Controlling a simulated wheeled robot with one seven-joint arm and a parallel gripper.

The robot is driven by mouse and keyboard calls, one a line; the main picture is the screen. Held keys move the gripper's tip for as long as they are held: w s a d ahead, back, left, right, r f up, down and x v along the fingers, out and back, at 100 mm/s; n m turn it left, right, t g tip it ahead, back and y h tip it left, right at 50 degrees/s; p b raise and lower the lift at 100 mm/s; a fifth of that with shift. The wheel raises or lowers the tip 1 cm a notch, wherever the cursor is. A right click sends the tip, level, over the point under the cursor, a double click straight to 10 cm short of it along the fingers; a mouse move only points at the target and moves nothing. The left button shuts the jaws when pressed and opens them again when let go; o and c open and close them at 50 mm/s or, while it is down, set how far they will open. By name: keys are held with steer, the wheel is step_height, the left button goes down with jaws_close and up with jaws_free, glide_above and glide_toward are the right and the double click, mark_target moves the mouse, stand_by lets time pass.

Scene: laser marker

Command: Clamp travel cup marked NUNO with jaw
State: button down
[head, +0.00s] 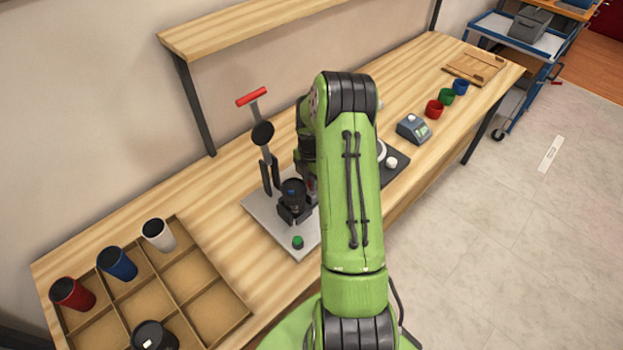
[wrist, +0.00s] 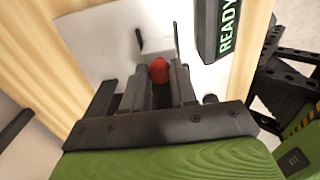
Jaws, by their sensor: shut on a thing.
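A dark travel cup (head: 292,193) stands upright in the black jaw fixture (head: 290,214) on the grey base plate (head: 272,232). No name on it is readable, so I cannot tell if it is NUNO. My gripper (wrist: 159,76) is shut on a red knob (wrist: 159,70) in the wrist view, above a pale surface. In the head view my green arm hides the gripper and the knob. Whether the jaw presses on the cup cannot be told.
A post with a red-handled lever (head: 251,97) rises behind the cup; a green button (head: 298,242) is in front. A divided tray (head: 237,303) holds red, blue, white and black cups. A READY display (wrist: 228,28) is close to my gripper.

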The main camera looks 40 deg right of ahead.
mark_target(308, 187)
steer(key=shift+a+f+b, duration=0.1)
steer(key=shift+a+b, duration=0.2)
steer(key=shift+a, duration=0.4)
steer(key=c, duration=0.9)
jaws_free()
step_height(308, 187, up, 16)
steer(key=shift+p, duration=0.9)
